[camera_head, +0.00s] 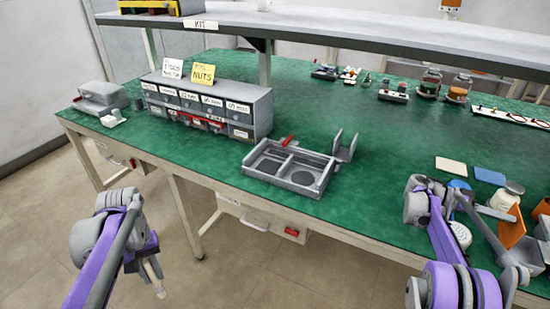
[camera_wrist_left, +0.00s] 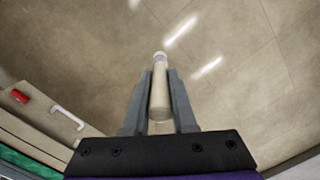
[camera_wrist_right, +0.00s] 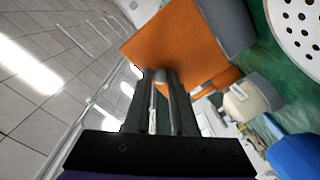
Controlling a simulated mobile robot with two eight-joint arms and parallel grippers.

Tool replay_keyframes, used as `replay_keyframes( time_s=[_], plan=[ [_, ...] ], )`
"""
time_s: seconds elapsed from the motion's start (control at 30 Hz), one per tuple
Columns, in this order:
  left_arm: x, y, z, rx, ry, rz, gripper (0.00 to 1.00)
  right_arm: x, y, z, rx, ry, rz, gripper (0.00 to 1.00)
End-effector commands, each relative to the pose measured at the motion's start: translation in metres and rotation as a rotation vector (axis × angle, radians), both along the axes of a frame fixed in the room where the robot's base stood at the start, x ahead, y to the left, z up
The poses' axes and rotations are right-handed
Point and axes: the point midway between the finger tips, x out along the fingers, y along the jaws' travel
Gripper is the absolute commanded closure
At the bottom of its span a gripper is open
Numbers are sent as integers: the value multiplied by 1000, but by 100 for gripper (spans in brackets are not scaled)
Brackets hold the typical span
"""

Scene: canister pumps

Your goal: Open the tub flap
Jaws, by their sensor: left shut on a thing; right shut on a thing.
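My left gripper (camera_head: 155,275) hangs over the floor, in front of the bench. In the left wrist view its fingers (camera_wrist_left: 157,90) are shut on a cream rod with a pale tip (camera_wrist_left: 160,85). My right gripper (camera_wrist_right: 160,85) is at the right end of the bench. Its fingers are shut on a narrow grey piece with a rounded end (camera_wrist_right: 161,76), mostly hidden between them. An orange panel (camera_wrist_right: 175,45) lies right beyond the fingertips; an orange panel (camera_head: 510,228) also stands tilted in the head view. I cannot tell for sure which part is the tub flap.
A grey two-compartment tray (camera_head: 275,180) sits at the bench's front edge. A labelled drawer cabinet (camera_head: 255,115) stands to its left. A cream-bodied container (camera_wrist_right: 250,97) and a blue object (camera_wrist_right: 295,155) are near my right gripper.

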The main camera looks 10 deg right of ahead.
Motion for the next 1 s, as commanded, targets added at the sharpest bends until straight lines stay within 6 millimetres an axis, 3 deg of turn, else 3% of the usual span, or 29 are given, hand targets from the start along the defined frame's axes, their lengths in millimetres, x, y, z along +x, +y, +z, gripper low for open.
replay_keyframes(
  time_s=[0.73,0.77,0.8,0.9,1.0],
  plan=[
    [0,0,-7,0,2,0,100,1,-6,-2,-38,26,1,100],
    [0,0,-7,0,2,0,100,1,-6,-2,-38,26,1,73],
    [0,0,-7,0,2,0,100,1,-6,-1,-38,26,1,66],
    [0,0,-7,0,2,0,100,1,-6,-2,-38,26,1,48],
    [0,0,-7,0,2,0,100,1,-6,-2,-37,25,0,46]
  ],
)
